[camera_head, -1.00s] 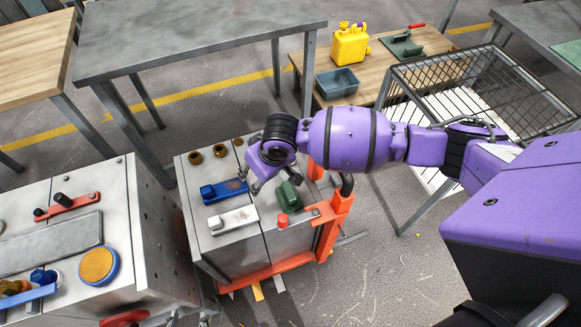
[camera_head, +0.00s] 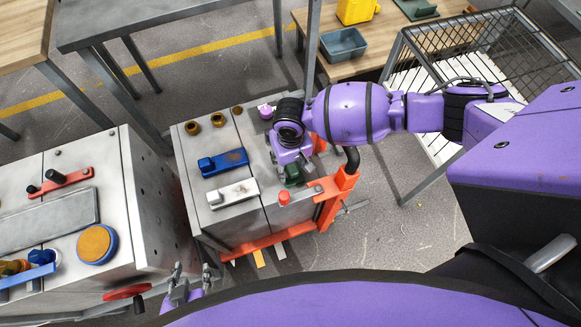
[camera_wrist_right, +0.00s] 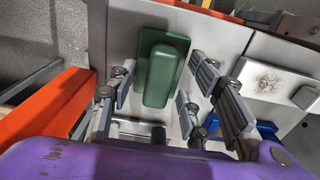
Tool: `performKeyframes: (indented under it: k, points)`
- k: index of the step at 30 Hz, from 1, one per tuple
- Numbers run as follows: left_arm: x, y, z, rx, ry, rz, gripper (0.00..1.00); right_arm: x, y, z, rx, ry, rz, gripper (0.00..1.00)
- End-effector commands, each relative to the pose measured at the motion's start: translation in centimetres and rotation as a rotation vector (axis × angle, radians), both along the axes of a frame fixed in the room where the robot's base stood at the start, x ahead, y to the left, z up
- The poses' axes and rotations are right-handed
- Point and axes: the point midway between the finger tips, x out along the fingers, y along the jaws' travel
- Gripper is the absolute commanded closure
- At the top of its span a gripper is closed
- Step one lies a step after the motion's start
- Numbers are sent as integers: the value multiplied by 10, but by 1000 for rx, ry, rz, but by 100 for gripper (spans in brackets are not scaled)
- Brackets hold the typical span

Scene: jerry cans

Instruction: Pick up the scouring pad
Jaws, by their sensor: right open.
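The green scouring pad (camera_wrist_right: 162,68), a flat base with a raised block-shaped grip, lies on the grey metal cabinet top. In the head view, the pad (camera_head: 293,176) is partly hidden by my right gripper (camera_head: 287,165). In the wrist view, the fingers of my right gripper (camera_wrist_right: 160,90) are spread wide on both sides of the pad, with nothing between them touching it visibly. The exact height of the fingers above the top is hard to tell. My left gripper (camera_head: 192,280) is open and empty at the bottom, beside the cabinets.
A blue block (camera_head: 222,162) and a white block (camera_head: 232,193) lie left of the pad. A red knob (camera_head: 284,198) and an orange frame (camera_head: 335,193) are close by. Brass rings stand at the back. A purple knob (camera_head: 265,111) is behind my right gripper.

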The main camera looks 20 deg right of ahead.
Motion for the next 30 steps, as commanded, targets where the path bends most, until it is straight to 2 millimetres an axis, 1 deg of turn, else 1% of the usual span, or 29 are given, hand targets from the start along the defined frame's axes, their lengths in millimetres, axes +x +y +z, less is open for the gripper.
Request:
performKeyframes:
  k: [1, 7, 8, 18, 26, 29, 30]
  points:
    - [0, -1, -1, -2, 0, 2, 60, 0, 0, -3, -1, 0, 0, 55]
    - [-2, -2, -1, -5, 4, 6, 60, 1, 0, -2, 0, -2, 0, 55]
    - [-3, -2, -1, -5, 6, 6, 60, 1, 0, -2, 0, -2, 0, 56]
    - [-6, -2, -3, -4, 14, 6, 60, 1, 0, -2, 0, -2, 0, 100]
    - [-6, -1, -3, -2, 14, 5, 60, 1, 0, -1, 0, -2, 0, 100]
    - [-5, -1, -1, -2, 10, 3, 60, 2, 0, 7, 1, -4, 1, 100]
    - [-4, -1, 1, -2, 8, 3, 60, 2, 0, 13, 2, -5, 1, 100]
